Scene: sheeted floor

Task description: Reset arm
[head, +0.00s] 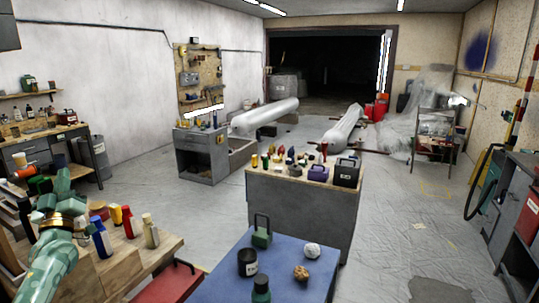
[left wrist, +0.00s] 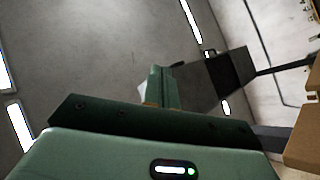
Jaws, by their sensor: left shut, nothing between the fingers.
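My left arm comes in at the lower left of the head view, with its green gripper (head: 63,178) raised beside the wooden-topped bench at the left. The gripper is shut and empty. In the left wrist view its fingers (left wrist: 155,85) are together, pointing up towards a grey wall and ceiling lights, with nothing held between them. My right gripper is in neither view.
The wooden bench (head: 165,244) holds several coloured bottles close to my left arm. A blue-topped table (head: 215,283) carries a black canister (head: 247,263) and crumpled lumps. A grey cabinet (head: 300,205) stands behind it. Sheeted floor (head: 405,215) is open at the right.

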